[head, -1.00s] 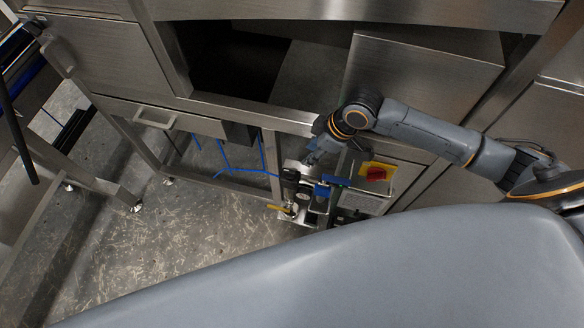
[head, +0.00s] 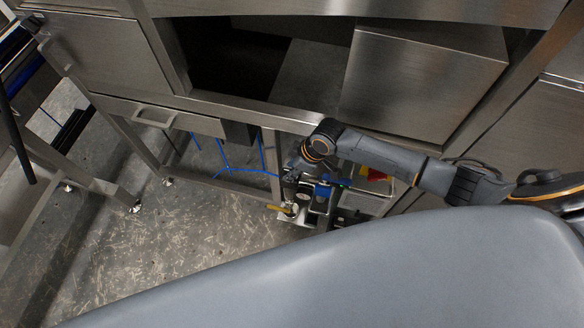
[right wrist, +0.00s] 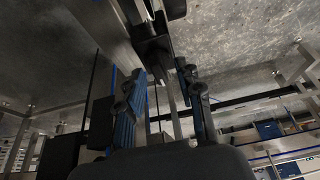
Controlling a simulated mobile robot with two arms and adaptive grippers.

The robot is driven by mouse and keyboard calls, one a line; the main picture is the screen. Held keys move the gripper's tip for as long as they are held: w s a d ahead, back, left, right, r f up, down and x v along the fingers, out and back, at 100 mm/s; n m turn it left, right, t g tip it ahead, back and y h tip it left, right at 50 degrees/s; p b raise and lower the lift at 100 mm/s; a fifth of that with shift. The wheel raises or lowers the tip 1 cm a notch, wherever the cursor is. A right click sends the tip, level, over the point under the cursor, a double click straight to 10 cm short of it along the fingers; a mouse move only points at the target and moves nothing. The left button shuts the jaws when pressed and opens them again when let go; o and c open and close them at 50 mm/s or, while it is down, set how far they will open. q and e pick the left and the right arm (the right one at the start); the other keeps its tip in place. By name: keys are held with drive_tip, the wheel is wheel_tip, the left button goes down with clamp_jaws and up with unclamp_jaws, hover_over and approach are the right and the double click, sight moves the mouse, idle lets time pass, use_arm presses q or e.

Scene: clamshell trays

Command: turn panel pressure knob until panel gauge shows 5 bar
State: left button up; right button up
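The panel unit shows in the head view low on the machine frame, partly behind my right arm. A dark fitting (head: 290,176) sits at its left side; I cannot tell whether it is the pressure knob. No gauge face can be read. My right gripper (head: 298,165) is close above this fitting, partly hidden by its wrist. In the right wrist view, the fingers of my right gripper (right wrist: 160,82) are apart, with a dark block (right wrist: 153,47) just beyond and between the tips. Contact cannot be made out. My left gripper is not in view.
A yellow-handled valve (head: 278,208) sits below the fitting. A red switch on a yellow plate (head: 375,174) lies behind my right arm. Blue hoses (head: 240,170) hang to the left. Steel frame legs (head: 135,150) stand at left, with clear floor (head: 190,240) between.

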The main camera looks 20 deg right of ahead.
clamp_jaws()
drive_tip(key=shift+r+m+p, duration=0.2)
drive_tip(key=shift+m+p, duration=0.2)
drive_tip(key=shift+p, duration=0.35)
drive_tip(key=m+p, duration=0.2)
drive_tip(key=m+t+h+p, duration=0.1)
drive_tip(key=p, duration=0.1)
drive_tip(key=m+p, duration=0.2)
drive_tip(key=p, duration=0.1)
drive_tip(key=shift+s+a+m+t+h, duration=0.2)
drive_tip(key=shift+a+m+t+h, duration=0.1)
drive_tip(key=shift+h, duration=0.1)
drive_tip(key=shift+m+h+p, duration=0.4)
drive_tip(key=shift+m+p, duration=0.55)
drive_tip(key=shift+m, duration=0.25)
drive_tip(key=shift+f+m+h+p, duration=0.2)
drive_tip(key=shift+m+h+p, duration=0.4)
drive_tip(key=shift+m, duration=0.8)
